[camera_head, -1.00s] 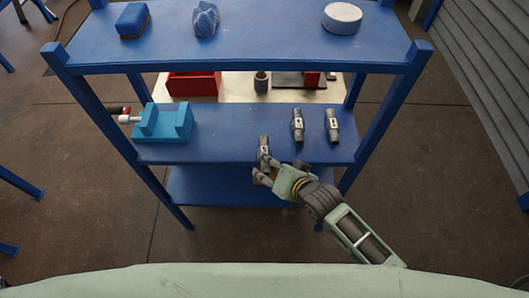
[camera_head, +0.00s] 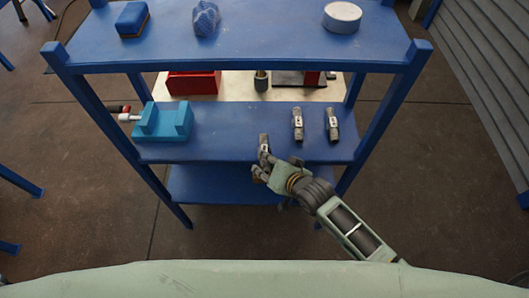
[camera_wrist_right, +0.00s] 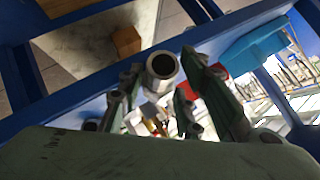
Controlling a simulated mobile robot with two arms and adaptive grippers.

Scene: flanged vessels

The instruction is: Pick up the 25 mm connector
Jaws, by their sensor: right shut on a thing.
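Three grey metal connectors stand out on the blue rack's middle shelf. The leftmost connector (camera_head: 264,142) is at the jaws of my right gripper (camera_head: 261,172), which is shut on it from the front. In the right wrist view the round open end of this connector (camera_wrist_right: 162,68) shows between the two fingers of my right gripper (camera_wrist_right: 165,95). Two more connectors, a middle one (camera_head: 297,124) and a right one (camera_head: 332,125), are apart from the gripper. I cannot read their sizes. My left gripper is not in view.
The blue shelf (camera_head: 225,150) also bears a blue-teal vise-like block (camera_head: 165,122) at its left. The top shelf holds a blue brush-like block (camera_head: 132,19), a blue crumpled cloth (camera_head: 206,18) and a white round tub (camera_head: 342,17). A red box (camera_head: 192,83) is behind.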

